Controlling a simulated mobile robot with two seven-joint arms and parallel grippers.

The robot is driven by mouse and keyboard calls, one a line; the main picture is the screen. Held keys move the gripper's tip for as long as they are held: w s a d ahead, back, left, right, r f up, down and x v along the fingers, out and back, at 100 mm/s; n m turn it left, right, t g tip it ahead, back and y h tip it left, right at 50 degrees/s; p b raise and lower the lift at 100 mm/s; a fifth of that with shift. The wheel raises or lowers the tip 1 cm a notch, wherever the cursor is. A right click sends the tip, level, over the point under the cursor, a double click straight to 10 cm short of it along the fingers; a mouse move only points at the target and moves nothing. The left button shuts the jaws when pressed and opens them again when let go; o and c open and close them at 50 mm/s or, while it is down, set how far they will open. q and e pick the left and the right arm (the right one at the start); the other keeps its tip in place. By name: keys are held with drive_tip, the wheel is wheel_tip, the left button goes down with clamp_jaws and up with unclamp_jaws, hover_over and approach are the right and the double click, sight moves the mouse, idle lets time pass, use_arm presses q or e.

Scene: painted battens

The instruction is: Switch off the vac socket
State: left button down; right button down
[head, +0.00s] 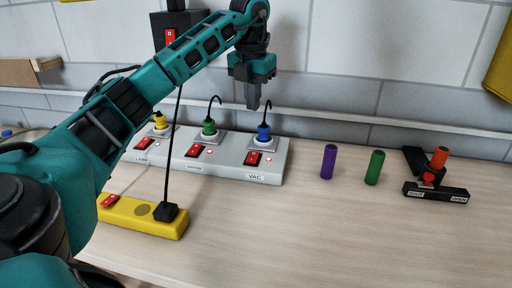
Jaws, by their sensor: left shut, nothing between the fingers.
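The vac socket is the right-hand one on a grey power strip (225,161), above the label VAC. A blue plug (263,132) with a black cord sits in it. Its red rocker switch (253,158) is in front of the plug, with a small lit red lamp (267,160) beside it. My left gripper (253,105) is shut and empty, pointing down above and slightly behind the vac switch, near the blue plug and apart from the switch. My right gripper is not in view.
A green plug (209,128) and a yellow plug (160,121) fill the other sockets. A yellow power strip (143,215) lies in front. Purple (328,162) and green (374,168) cylinders and a black valve fixture (436,190) stand right. The front right table is clear.

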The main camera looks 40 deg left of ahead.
sight(256, 154)
use_arm(q)
drive_tip(key=n, duration=0.3)
drive_tip(key=shift+w+n, duration=0.2)
drive_tip(key=shift+n, duration=0.1)
drive_tip(key=f, duration=0.4)
drive_tip(key=w+f, duration=0.1)
drive_tip(key=f, duration=0.4)
drive_tip(key=f+b, duration=0.1)
drive_tip(key=f, duration=0.4)
drive_tip(key=shift+w+a, duration=0.2)
drive_tip(key=shift+a, duration=0.15)
